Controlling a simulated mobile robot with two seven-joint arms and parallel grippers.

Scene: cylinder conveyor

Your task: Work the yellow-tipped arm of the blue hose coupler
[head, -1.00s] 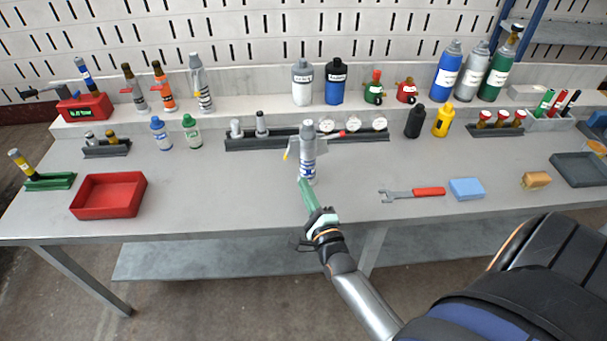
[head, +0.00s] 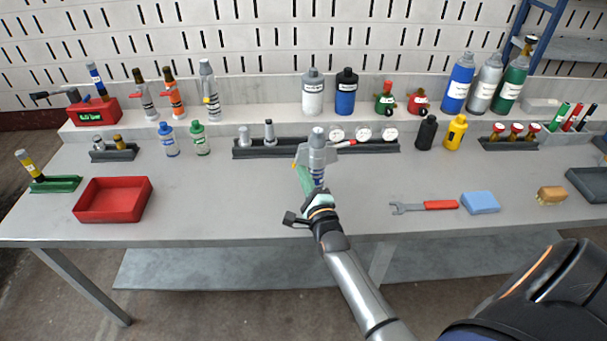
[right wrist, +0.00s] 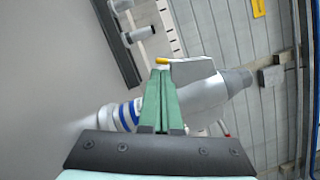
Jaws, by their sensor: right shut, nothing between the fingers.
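The blue hose coupler (head: 319,150) is a grey cylinder with blue bands, standing upright near the middle of the bench. Its grey side arm (head: 302,155) sticks out to the left, with a yellow tip (head: 294,166). In the right wrist view the coupler (right wrist: 205,92) lies across the picture, with the yellow tip (right wrist: 162,60) just beyond my fingertips. My right gripper (head: 303,170) has green fingers, shut and empty, just in front of the coupler beside the arm. I cannot tell whether they touch. The fingers (right wrist: 160,72) hide part of the coupler. My left gripper is not in view.
A dark rack (head: 270,152) with gauges (head: 363,134) stands close behind the coupler. A red tray (head: 112,200) is at left. A wrench (head: 425,206) and blue sponge (head: 480,202) lie to the right. Bench surface between tray and coupler is clear.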

